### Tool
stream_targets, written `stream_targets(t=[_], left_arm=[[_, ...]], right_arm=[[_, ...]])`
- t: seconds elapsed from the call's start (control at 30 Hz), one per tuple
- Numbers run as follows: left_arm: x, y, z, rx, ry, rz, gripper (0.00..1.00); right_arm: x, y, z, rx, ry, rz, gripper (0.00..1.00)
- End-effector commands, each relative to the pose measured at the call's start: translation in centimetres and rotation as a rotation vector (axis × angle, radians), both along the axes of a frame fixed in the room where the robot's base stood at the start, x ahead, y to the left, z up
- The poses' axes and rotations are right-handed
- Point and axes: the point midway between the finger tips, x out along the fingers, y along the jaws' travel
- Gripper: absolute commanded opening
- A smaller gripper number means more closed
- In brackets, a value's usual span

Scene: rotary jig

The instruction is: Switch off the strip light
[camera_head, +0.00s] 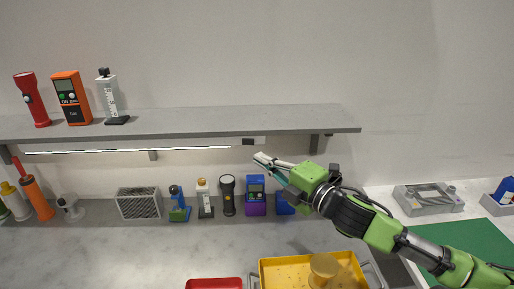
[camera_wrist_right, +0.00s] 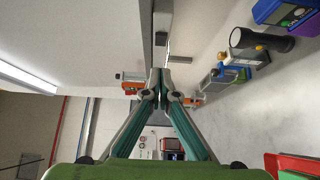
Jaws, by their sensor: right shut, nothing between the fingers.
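The strip light (camera_head: 128,150) is a thin bar under the shelf and glows white. At its right end, under the shelf, sits a small light box with a dark part (camera_head: 254,141), which looks like its switch. In the right wrist view a grey box with a dark part (camera_wrist_right: 160,38) shows just beyond my fingertips. My right gripper (camera_head: 262,160) is shut and empty, just below and right of that box; its closed fingertips also show in the wrist view (camera_wrist_right: 158,80). I cannot tell whether they touch the box. My left gripper is out of view.
The grey shelf (camera_head: 200,122) runs above, with a bracket (camera_head: 315,142) right of the box. Below stand a black torch (camera_head: 228,196), a blue-purple device (camera_head: 256,195) and a grey speaker-like box (camera_head: 139,203). A yellow tray (camera_head: 275,268) lies in front. The left counter front is clear.

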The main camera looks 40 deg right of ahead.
Motion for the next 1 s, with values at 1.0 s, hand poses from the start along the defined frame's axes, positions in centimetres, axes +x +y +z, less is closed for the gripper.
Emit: stream_targets(t=[1.0], left_arm=[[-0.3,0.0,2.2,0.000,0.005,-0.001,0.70]], right_arm=[[6.0,-2.1,0.0,0.000,0.000,0.000,0.00]])
